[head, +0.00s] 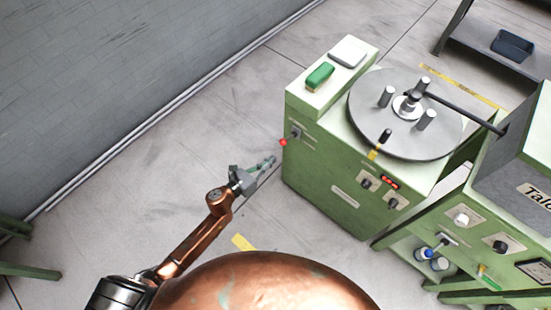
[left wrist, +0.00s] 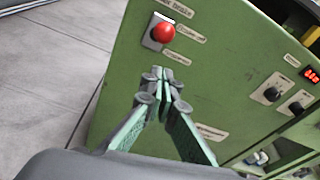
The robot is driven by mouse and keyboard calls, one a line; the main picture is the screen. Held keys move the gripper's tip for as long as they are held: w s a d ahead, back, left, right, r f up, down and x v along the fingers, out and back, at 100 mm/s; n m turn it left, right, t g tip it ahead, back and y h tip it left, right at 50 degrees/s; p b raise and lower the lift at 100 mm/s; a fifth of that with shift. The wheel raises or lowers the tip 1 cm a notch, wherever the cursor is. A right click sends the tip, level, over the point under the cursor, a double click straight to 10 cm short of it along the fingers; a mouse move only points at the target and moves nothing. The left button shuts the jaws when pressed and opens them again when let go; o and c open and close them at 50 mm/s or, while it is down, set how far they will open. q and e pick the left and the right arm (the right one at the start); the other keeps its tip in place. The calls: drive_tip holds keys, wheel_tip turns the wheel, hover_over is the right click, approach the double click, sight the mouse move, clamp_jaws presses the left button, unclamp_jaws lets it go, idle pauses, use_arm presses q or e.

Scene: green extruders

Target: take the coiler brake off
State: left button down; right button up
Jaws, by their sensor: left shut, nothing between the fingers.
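The coiler brake is a lever with a red ball knob (head: 283,142) on the side of the green coiler cabinet (head: 335,180), near its left corner. In the left wrist view the red knob (left wrist: 163,33) sits over a pale plate, with small labels around it that are hard to read. My left gripper (head: 268,163) is just left of the cabinet and slightly below the knob. In the left wrist view its fingertips (left wrist: 164,76) are together and empty, below the knob and apart from it. My right gripper is out of view.
A round grey turntable (head: 440,130) with posts and a black arm tops the cabinet. A green object (head: 320,76) and a white box (head: 348,53) lie on its ledge. Black knobs and a red display (head: 389,182) are on the front. Floor left of the cabinet is clear.

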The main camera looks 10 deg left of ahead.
use_arm(q)
drive_tip(key=shift+s+a+r+p, duration=0.2)
drive_tip(key=shift+s+a+r, duration=0.25)
drive_tip(key=shift+s, duration=0.25)
drive_tip(key=shift+s+a+r+p, duration=0.2)
drive_tip(key=shift+s+a+r, duration=0.25)
drive_tip(key=shift+s, duration=0.25)
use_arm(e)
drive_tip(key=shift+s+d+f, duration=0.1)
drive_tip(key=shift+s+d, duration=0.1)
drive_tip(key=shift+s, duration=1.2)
